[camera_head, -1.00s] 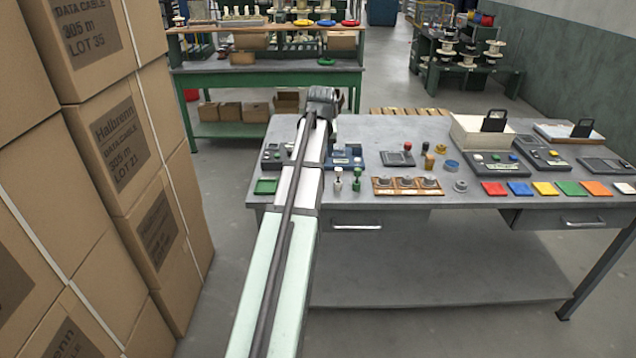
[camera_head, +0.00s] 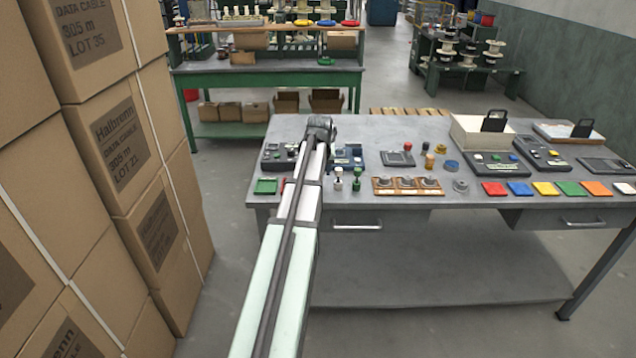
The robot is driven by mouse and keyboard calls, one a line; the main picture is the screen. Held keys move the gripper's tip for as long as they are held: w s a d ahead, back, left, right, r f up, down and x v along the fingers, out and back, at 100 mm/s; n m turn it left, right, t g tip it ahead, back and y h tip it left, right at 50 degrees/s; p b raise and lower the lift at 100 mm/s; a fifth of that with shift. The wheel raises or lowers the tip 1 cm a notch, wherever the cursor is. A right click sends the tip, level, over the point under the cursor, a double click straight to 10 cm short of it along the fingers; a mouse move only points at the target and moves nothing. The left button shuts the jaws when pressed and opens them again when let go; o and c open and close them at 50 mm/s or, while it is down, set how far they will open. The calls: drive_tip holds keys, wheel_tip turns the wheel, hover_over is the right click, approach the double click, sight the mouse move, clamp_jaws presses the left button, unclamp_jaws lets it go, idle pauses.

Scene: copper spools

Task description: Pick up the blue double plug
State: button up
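My arm reaches over the grey workbench (camera_head: 400,133), and its dark end with my gripper (camera_head: 320,124) is above the left part of the bench. The fingers are hidden behind the wrist, so I cannot tell whether they are open or shut. I cannot clearly make out a blue double plug. A dark blue device (camera_head: 349,154) lies just right of my arm and is partly hidden by it. A small blue ring-like piece (camera_head: 452,166) lies farther right.
White (camera_head: 338,179) and green (camera_head: 357,180) pegs stand right of my arm, near a wooden tray (camera_head: 408,192). A green tray (camera_head: 265,186) lies left. Coloured squares (camera_head: 545,189) line the right front edge. Stacked cartons (camera_head: 120,140) rise at left.

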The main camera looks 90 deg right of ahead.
drive_tip(key=shift+x, duration=1.2)
clamp_jaws()
